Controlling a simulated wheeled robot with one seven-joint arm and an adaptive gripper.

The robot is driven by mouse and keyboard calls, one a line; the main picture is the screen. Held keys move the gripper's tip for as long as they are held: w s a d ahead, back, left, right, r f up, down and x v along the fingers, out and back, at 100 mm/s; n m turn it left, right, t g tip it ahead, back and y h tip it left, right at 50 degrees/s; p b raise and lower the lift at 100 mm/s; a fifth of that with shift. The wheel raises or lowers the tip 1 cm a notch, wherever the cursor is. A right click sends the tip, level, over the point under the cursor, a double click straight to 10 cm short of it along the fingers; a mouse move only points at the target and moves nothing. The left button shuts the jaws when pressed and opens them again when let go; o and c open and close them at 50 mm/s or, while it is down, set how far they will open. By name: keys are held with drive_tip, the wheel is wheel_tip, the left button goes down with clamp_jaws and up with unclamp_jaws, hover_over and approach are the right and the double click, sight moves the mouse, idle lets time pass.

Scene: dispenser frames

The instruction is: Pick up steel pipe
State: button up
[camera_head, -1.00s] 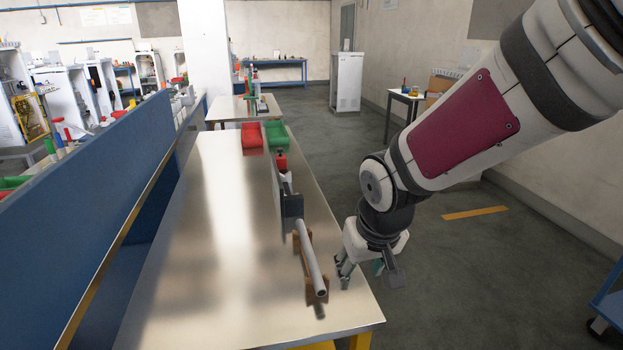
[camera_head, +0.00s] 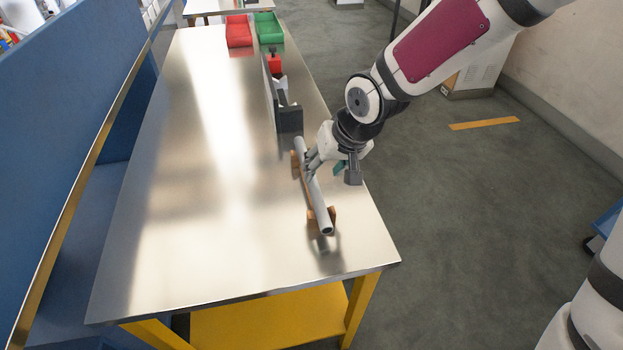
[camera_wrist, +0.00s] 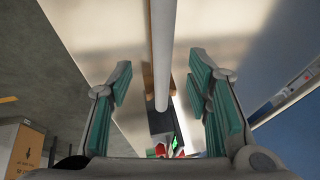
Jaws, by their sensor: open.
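The steel pipe (camera_head: 319,203) is a grey tube resting on two brown wooden supports on the metal table (camera_head: 200,180). My gripper (camera_head: 312,165) is at the right side of the pipe, near its upper middle, in the head view. In the wrist view the pipe (camera_wrist: 162,55) runs lengthwise between my gripper's two fingers (camera_wrist: 160,95), which are spread with green pads. A gap shows on each side of the pipe. The fingertips partly hide the pipe's middle in the head view.
A dark upright block (camera_head: 289,119) stands just beyond the pipe. A red bin (camera_head: 239,32) and a green bin (camera_head: 268,29) sit at the table's far end. A blue partition (camera_head: 75,85) runs along the left. The left part of the tabletop is clear.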

sight(314, 180)
drive_tip(key=shift+b+x, duration=1.2)
drive_tip(key=shift+x, duration=2.15)
drive_tip(key=shift+w+a+r, duration=0.1)
drive_tip(key=shift+w+a, duration=0.05)
drive_tip(key=shift+w, duration=0.05)
clamp_jaws()
